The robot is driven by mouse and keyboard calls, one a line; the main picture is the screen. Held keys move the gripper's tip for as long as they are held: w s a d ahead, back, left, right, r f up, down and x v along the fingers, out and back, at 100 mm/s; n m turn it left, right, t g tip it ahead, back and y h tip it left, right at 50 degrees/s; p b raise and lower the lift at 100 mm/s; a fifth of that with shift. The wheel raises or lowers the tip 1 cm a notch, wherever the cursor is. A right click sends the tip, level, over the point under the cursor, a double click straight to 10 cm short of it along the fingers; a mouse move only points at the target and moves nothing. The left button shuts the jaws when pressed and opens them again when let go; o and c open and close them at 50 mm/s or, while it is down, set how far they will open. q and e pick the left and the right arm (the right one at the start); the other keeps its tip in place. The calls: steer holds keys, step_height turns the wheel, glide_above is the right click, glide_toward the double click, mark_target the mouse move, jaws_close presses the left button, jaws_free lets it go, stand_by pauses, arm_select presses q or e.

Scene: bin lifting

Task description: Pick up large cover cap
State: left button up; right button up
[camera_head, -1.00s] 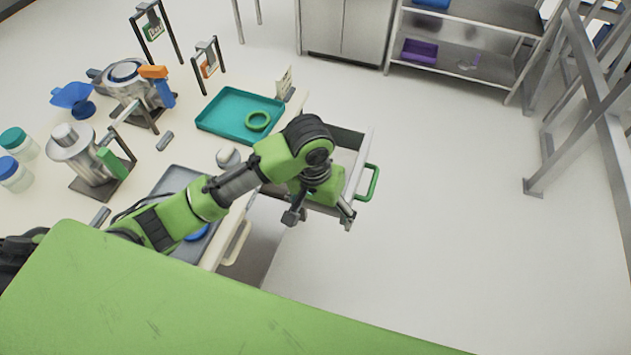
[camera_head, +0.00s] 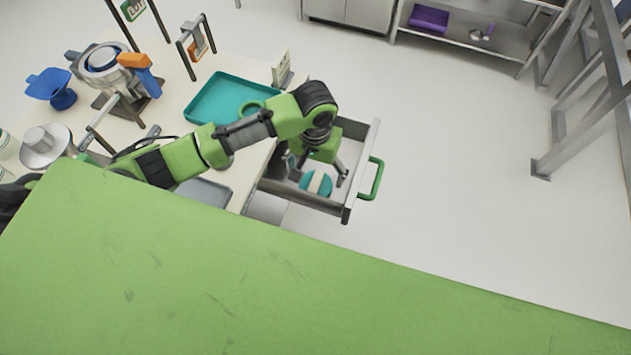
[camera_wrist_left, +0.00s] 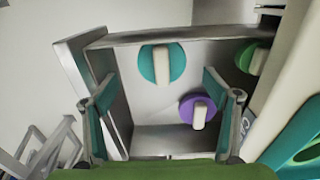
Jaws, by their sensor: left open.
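Several round caps with white bar grips lie in the open grey drawer (camera_head: 360,172). A teal cap (camera_head: 326,187) shows below my left gripper in the head view; in the left wrist view it is the upper middle one (camera_wrist_left: 177,63). A purple cap (camera_wrist_left: 187,107) lies nearer, to its right, and a green cap (camera_wrist_left: 244,56) lies at the right, partly cut off by the drawer side. I cannot tell which is the large cover cap. My left gripper (camera_head: 316,171) is open and empty above the drawer, its fingers (camera_wrist_left: 162,92) spread wide. My right gripper is out of view.
The drawer's green handle (camera_head: 373,180) sticks out to the right. The table left of it holds a teal tray (camera_head: 205,108) with a green ring, metal machines and a blue funnel (camera_head: 50,88). The floor right of the drawer is clear.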

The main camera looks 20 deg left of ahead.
mark_target(315, 181)
arm_select(q)
steer(key=shift+f, duration=0.55)
steer(key=shift+w+f, duration=0.1)
steer(key=shift+f, duration=0.15)
steer(key=f, duration=0.2)
steer(key=f+p, duration=0.1)
steer(key=f, duration=0.1)
steer(key=shift+w+a, duration=0.1)
steer(key=shift+w, duration=0.25)
steer(key=shift+f, duration=0.55)
steer(key=c, duration=1.2)
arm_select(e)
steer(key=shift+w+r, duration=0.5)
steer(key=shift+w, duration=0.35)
